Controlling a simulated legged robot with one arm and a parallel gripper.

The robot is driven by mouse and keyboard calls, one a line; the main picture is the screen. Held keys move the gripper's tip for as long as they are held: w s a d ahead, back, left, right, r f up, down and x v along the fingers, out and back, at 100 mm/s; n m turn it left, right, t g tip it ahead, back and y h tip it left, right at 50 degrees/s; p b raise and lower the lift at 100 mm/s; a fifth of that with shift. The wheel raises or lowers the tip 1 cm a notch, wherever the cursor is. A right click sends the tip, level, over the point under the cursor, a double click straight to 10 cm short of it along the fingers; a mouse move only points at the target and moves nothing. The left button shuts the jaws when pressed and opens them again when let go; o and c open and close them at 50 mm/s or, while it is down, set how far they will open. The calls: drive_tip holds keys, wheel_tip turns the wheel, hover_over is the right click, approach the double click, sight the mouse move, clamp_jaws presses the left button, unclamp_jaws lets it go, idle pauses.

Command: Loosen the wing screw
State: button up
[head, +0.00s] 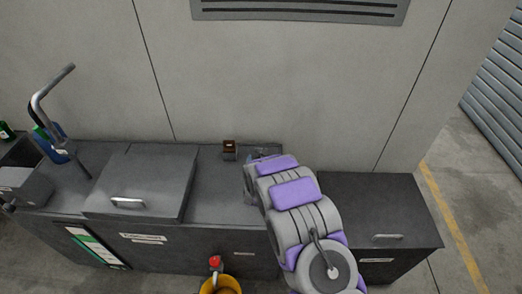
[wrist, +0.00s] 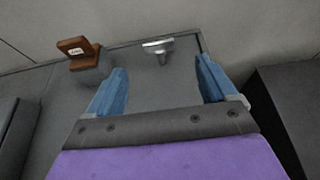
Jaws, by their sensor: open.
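A small silver wing screw (wrist: 158,48) shows in the wrist view, near the back edge of the dark counter. It lies between and beyond the tips of my gripper (wrist: 160,82), which has two blue fingers spread wide apart with nothing between them. The fingers do not touch the screw. In the head view my arm covers the screw, and only a little of my gripper (head: 255,157) shows past the arm.
A small brown block with a label (wrist: 78,52) stands left of the screw; it also shows in the head view (head: 229,149). A lidded box (head: 140,180) and a bent metal handle (head: 50,105) are further left. The wall (head: 290,90) is close behind. A yellow bucket (head: 222,286) stands in front.

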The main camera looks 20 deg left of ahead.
sight(261, 149)
drive_tip(key=x, duration=0.2)
drive_tip(key=b+x, duration=0.1)
drive_tip(key=x, duration=0.4)
drive_tip(key=shift+w+a+f, duration=0.15)
drive_tip(key=shift+a+f, duration=0.15)
drive_tip(key=shift+a, duration=0.05)
drive_tip(key=shift+w+f+b, duration=0.3)
drive_tip(key=shift+w+b, duration=0.05)
drive_tip(key=shift+w, duration=0.45)
drive_tip(key=shift+x, duration=1.45)
drive_tip(key=shift+c, duration=0.4)
drive_tip(key=c, duration=0.9)
